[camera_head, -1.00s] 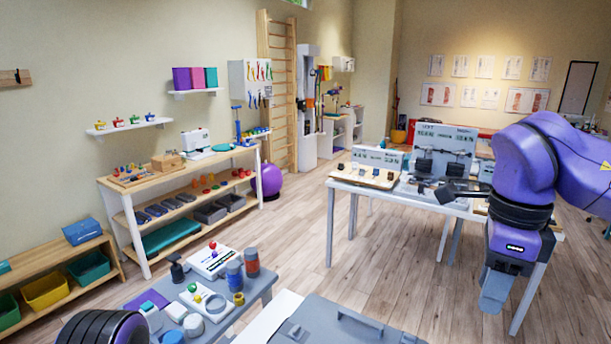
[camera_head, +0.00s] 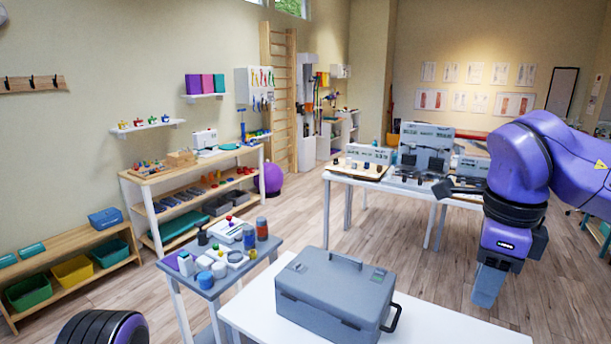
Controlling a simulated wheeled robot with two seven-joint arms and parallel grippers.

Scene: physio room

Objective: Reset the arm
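My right arm (camera_head: 520,170) comes in from the right, bent and hanging down in front of the far white table. My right gripper (camera_head: 488,284) points down at its lower end, over the floor side of the near table. Its fingers look like one block, so I cannot tell whether they are open or shut. Nothing is seen hanging from it. Of my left arm only a dark round joint with a purple rim (camera_head: 103,330) shows at the bottom left. My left gripper is out of view.
A grey closed case (camera_head: 335,290) with a handle stands on a near white table (camera_head: 440,325). A small grey table (camera_head: 212,288) with jars is left of it. The far table (camera_head: 400,187) holds display boards. Wooden shelves (camera_head: 130,175) line the left wall. Open floor lies between.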

